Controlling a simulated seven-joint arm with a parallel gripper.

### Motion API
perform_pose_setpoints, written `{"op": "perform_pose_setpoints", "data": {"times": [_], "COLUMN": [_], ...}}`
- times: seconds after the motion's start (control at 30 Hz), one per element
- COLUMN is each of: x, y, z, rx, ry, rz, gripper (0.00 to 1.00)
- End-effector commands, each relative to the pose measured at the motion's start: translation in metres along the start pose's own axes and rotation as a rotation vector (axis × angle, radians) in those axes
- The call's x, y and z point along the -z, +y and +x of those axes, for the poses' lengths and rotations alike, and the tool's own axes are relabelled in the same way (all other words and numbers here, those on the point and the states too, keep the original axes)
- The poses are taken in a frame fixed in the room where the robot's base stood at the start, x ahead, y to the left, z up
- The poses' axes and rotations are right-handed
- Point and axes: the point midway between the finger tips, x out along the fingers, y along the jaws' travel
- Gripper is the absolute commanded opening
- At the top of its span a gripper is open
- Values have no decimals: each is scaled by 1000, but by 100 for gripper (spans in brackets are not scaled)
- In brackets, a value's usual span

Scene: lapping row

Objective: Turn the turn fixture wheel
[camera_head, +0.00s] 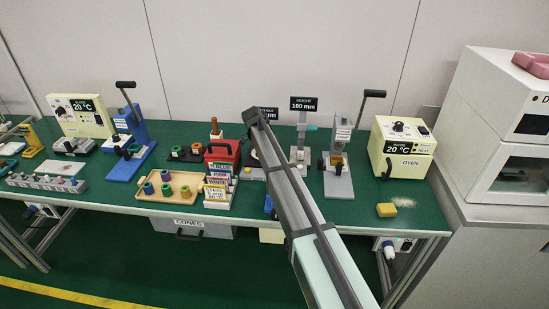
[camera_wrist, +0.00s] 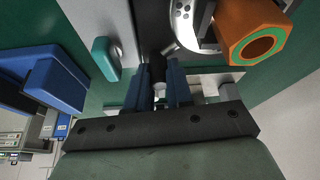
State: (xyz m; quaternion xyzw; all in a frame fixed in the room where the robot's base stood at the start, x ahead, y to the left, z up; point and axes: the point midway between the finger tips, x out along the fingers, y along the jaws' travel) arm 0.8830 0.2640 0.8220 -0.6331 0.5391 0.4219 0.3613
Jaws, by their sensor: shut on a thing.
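In the wrist view, my gripper (camera_wrist: 160,78) has its two blue fingers closed on a small pale grey knob (camera_wrist: 159,90), which seems to belong to the turn fixture wheel. A silver disc with small holes (camera_wrist: 184,16), apparently the wheel, sits just beyond the fingertips, partly cut off by the frame. An orange hexagonal part with a green-ringed bore (camera_wrist: 255,40) stands to its right. In the head view, my arm covers the fixture and my fingertips; only part of its display sign (camera_head: 269,113) shows.
In the wrist view, a teal knob (camera_wrist: 106,58) and a blue block (camera_wrist: 55,80) lie left of the fingers. In the head view, a height gauge (camera_head: 301,150) and a lever press (camera_head: 338,165) stand right of my arm. A red caddy (camera_head: 223,153) stands left.

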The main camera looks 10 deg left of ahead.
Motion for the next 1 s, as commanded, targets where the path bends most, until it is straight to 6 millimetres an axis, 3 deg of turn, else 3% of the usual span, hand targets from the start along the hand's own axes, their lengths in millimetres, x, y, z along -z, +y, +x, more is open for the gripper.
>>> {"op": "perform_pose_setpoints", "data": {"times": [0.17,0.2,0.47,0.77,1.0], "x": [-3,-3,-2,-1,0], "y": [-3,-3,-2,-1,-2], "z": [0,0,0,-3,-33], "rx": [6,6,4,3,5], "ry": [-7,-7,-3,-2,-2], "rz": [-2,-2,-1,-1,0], "gripper": [0,23,46,46,46]}}
